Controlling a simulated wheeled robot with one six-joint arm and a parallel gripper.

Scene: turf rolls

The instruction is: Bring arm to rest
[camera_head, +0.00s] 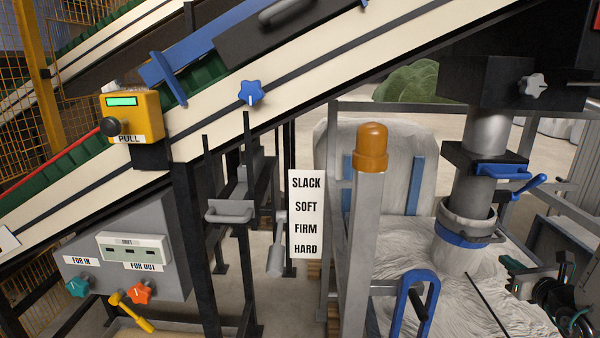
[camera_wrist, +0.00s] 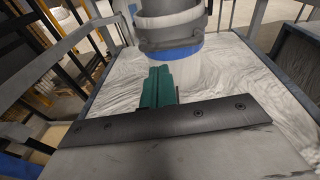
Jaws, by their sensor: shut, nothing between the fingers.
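My gripper (camera_wrist: 158,86) shows in the wrist view as teal fingers, closed together with nothing between them. It points toward a grey spout (camera_wrist: 170,30) with a clamp ring and a blue band (camera_wrist: 175,54). The fingertips appear just short of the band in the picture; I cannot tell whether they touch. In the head view the spout (camera_head: 488,130) enters the white bag neck (camera_head: 462,262) at the right. A dark, partly green jointed piece at the lower right edge may be my arm, but its finger state is unclear there.
A white wrinkled bag (camera_head: 510,315) spreads below the spout inside a grey frame. A post with an orange lamp (camera_head: 370,148) stands to its left. A blue-handled clamp (camera_head: 510,172) sticks out from the spout. An inclined conveyor (camera_head: 220,130) crosses the left and centre.

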